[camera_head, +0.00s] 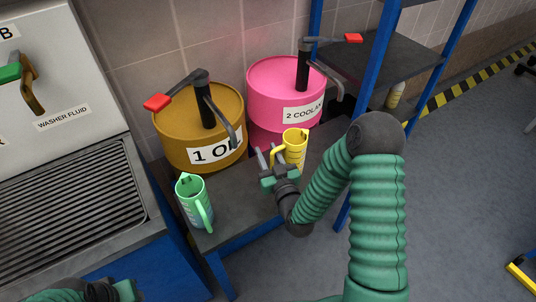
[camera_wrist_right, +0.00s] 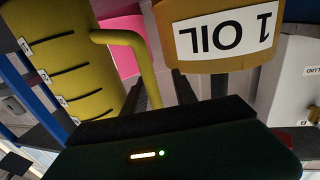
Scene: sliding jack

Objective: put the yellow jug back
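The yellow jug (camera_head: 295,148) stands upright on the dark bench in front of the pink drum, its handle toward the left. It fills the left of the right wrist view (camera_wrist_right: 62,62), with its handle (camera_wrist_right: 125,40) close to my fingers. My right gripper (camera_head: 267,157) is beside the handle with its two fingers apart.
A green jug (camera_head: 193,203) stands at the bench's (camera_head: 240,205) front left. Behind are an orange oil drum (camera_head: 175,130) and a pink coolant drum (camera_head: 270,85), with pumps on top. A washer fluid tank (camera_head: 50,70) is left. A blue-framed shelf (camera_head: 375,65) stands right.

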